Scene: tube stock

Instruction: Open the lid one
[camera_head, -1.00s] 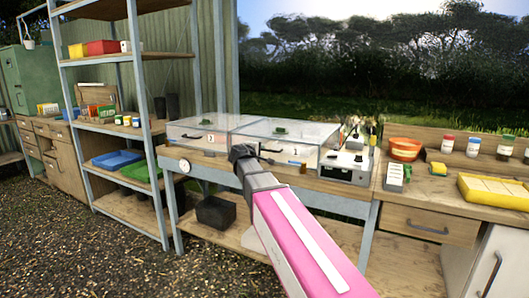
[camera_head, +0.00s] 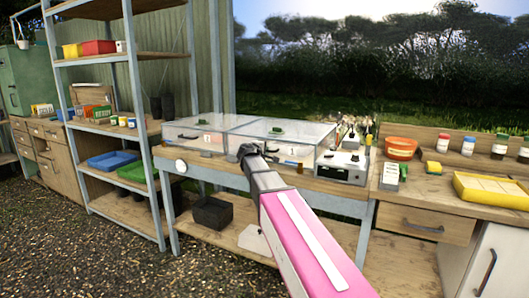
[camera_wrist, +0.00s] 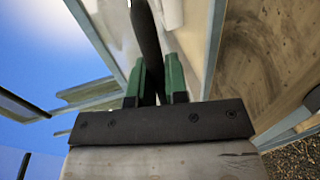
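Lid one is the clear, low lid (camera_head: 268,129) of the right-hand box on the bench, marked with a "1" label, and it looks closed. A green object lies on its top. My gripper (camera_head: 246,151) is at the front left of this box, by its dark front handle (camera_head: 271,150). In the wrist view, the two green fingers (camera_wrist: 156,85) stand apart with a dark bar (camera_wrist: 148,38) between them, apparently the handle. Whether both fingers press on it cannot be told. My arm hides part of the box front.
A similar clear-lidded box marked "2" (camera_head: 190,140) adjoins on the left. A white device (camera_head: 344,165) stands close on the right. A metal shelf unit (camera_head: 135,60) is at the left. A black bin (camera_head: 212,212) sits on the lower shelf.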

